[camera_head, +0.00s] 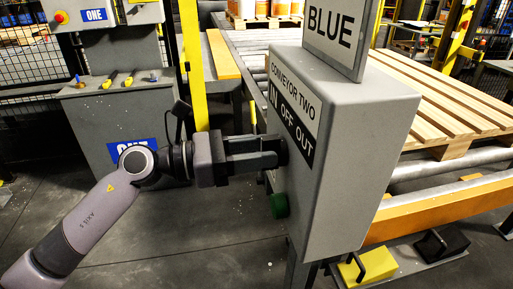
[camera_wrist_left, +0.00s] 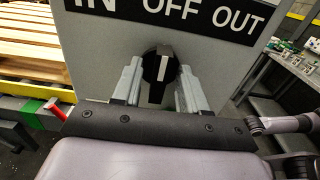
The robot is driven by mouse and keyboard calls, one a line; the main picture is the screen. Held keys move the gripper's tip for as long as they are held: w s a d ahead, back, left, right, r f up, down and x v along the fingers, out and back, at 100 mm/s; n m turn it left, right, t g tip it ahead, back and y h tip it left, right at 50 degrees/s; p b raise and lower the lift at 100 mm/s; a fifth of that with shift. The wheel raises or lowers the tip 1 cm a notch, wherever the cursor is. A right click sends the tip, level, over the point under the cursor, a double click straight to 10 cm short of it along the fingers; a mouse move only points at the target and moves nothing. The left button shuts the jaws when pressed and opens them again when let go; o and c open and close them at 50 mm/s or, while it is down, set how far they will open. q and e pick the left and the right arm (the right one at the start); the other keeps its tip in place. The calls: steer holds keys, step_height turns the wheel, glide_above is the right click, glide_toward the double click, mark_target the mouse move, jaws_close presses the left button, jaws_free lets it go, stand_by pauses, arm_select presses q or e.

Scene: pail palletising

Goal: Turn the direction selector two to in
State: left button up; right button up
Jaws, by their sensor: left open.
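The direction selector two is a black knob with a white line (camera_wrist_left: 159,72) on the grey conveyor two box (camera_head: 350,130), below the IN, OFF, OUT label (camera_head: 290,122). In the left wrist view its white line stands near upright, roughly below OFF. My left gripper (camera_head: 272,152) reaches the box face from the left. In the left wrist view (camera_wrist_left: 158,88) its two fingers are open, one on each side of the knob, with small gaps visible. In the head view the fingers mostly hide the knob. My right gripper is not in view.
A green button (camera_head: 280,205) sticks out low on the box face. A BLUE sign (camera_head: 333,30) stands on the box. A wooden pallet (camera_head: 440,100) lies on the conveyor behind. A grey cabinet (camera_head: 115,115) stands at the left, with open floor between.

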arm_select(q)
steer(key=shift+c, duration=0.3)
jaws_close()
